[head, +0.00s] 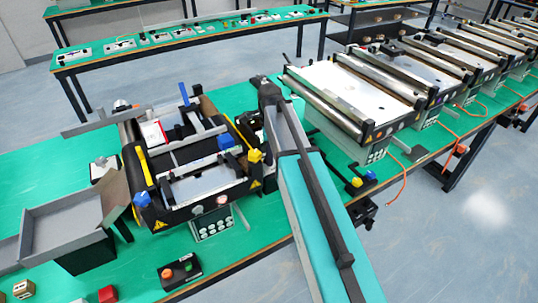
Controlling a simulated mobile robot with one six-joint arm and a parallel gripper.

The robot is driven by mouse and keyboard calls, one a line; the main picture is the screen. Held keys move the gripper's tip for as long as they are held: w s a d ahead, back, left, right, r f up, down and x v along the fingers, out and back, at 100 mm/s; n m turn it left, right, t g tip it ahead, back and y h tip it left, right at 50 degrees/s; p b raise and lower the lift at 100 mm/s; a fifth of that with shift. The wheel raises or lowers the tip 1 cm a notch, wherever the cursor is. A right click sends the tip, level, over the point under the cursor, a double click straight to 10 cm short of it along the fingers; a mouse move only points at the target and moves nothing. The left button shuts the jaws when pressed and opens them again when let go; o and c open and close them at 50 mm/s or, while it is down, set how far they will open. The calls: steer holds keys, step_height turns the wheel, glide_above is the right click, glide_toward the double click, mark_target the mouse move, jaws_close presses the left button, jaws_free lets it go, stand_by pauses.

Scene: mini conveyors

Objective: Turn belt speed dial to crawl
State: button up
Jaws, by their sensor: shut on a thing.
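A small conveyor (190,190) with black frame, yellow and blue fittings stands on the green bench in the head view. A grey control panel (212,223) with several small round controls hangs at its front. I cannot make out which control is the belt speed dial or where it points. My arm reaches from the bottom edge up past the conveyor's right side. Its far end is beside dark parts that I cannot tell apart. My gripper's fingers do not show, and whatever lies behind the arm is hidden.
A black box with an orange button (180,272) sits near the bench's front edge. A grey open bin (68,225) stands at left. Another conveyor (350,100) with its own panel stands right of my arm, more behind it. An orange cable hangs over the front edge.

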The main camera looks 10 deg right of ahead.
steer(key=o, duration=1)
steer(key=shift+o, duration=0.2)
steer(key=shift+r, duration=0.15)
step_height(320, 180, up, 14)
steer(key=b, duration=0.3)
steer(key=shift+f, duration=0.25)
